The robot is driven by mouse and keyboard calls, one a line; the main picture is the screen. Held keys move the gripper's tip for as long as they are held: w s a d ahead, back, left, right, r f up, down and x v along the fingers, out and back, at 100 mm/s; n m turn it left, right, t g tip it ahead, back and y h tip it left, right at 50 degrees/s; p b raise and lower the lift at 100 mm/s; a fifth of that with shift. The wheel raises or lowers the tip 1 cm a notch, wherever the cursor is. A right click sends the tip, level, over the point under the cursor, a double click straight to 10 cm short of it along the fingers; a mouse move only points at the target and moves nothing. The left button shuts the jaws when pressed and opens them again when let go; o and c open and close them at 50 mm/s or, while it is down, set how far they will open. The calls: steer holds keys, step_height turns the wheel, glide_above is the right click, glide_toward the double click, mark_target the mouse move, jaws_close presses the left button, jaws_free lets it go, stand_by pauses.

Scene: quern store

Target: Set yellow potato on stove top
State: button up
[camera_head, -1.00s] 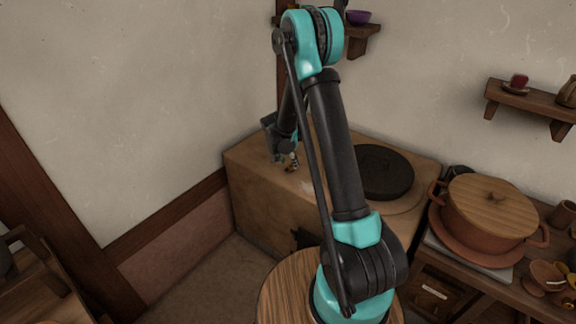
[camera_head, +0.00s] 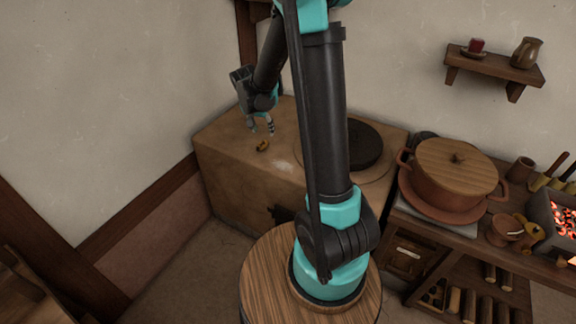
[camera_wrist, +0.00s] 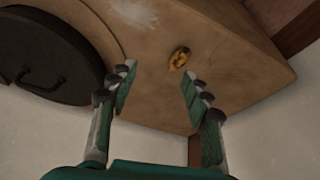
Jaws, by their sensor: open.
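The yellow potato (camera_head: 262,146) is a small yellow-brown lump lying on the tan stove top (camera_head: 225,140), on its left part. It also shows in the wrist view (camera_wrist: 179,59), beyond the fingertips and apart from them. My gripper (camera_head: 260,130) is open and empty above the stove top, just above the potato in the head view. In the wrist view both fingers of my gripper (camera_wrist: 158,80) are spread apart with nothing between them.
A round black lid with a handle (camera_wrist: 50,55) covers the stove's right part; it shows partly behind my arm in the head view (camera_head: 363,145). A terracotta pot with a wooden lid (camera_head: 455,185) stands on the counter at right. A wall borders the stove behind.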

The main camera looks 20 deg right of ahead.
steer(key=s+d+n+y, duration=0.1)
steer(key=s+d+n, duration=0.1)
steer(key=s, duration=1.1)
steer(key=s+d+n+t+y, duration=0.1)
steer(key=s+d+n, duration=0.2)
steer(key=s, duration=1)
steer(key=shift+s+r+n, duration=0.2)
steer(key=shift+r+n, duration=0.1)
steer(key=shift+n, duration=0.4)
steer(key=shift+d, duration=0.1)
